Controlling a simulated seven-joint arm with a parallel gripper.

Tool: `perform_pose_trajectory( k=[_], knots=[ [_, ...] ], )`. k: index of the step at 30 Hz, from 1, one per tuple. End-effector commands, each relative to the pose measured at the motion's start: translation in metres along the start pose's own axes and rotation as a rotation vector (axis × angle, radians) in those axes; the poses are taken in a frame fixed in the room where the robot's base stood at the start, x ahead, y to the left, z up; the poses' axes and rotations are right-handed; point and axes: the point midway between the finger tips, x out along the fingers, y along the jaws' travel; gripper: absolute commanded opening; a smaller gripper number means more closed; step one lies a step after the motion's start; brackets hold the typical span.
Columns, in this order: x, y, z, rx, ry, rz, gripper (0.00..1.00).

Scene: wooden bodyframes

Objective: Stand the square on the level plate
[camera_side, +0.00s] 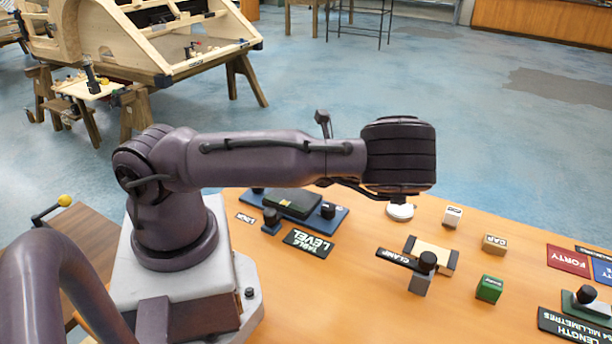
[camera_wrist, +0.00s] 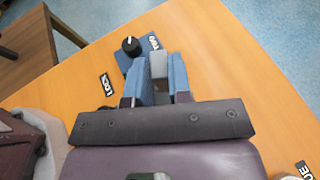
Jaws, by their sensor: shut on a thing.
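In the wrist view, my gripper (camera_wrist: 160,80) has two blue fingers shut on a grey block-like piece (camera_wrist: 158,65), which looks like part of the square. Its lower part is hidden by the fingers. In the side view my arm hides the fingers and the square. The level plate is a dark green slab (camera_side: 294,204) on a blue base (camera_side: 335,222) with black knobs, behind the "TABLE LEVEL" sign (camera_side: 308,243). In the wrist view a blue corner with a black knob (camera_wrist: 131,46) shows just beyond the fingers. I cannot tell whether the square touches the plate.
A "LOCK" label (camera_side: 246,218) lies left of the base. To the right are a white disc (camera_side: 400,211), a clamp (camera_side: 424,268), a white block (camera_side: 452,216), a tan block (camera_side: 494,244), a green block (camera_side: 489,289) and a length gauge (camera_side: 587,301). Bare tabletop lies between them.

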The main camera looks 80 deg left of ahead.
Motion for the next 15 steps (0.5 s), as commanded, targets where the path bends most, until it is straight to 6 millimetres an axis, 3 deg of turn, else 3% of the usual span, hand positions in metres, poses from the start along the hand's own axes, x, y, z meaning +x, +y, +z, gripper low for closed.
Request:
perform_pose_trajectory(
  k=[6, 10, 15],
  knots=[
    [0.010, -0.012, -0.012, 0.001, -0.002, 0.001, 0.00],
    [0.017, -0.011, -0.030, 0.003, -0.003, 0.000, 0.00],
    [0.020, -0.011, -0.039, -0.001, -0.001, 0.000, 0.00]
  ],
)
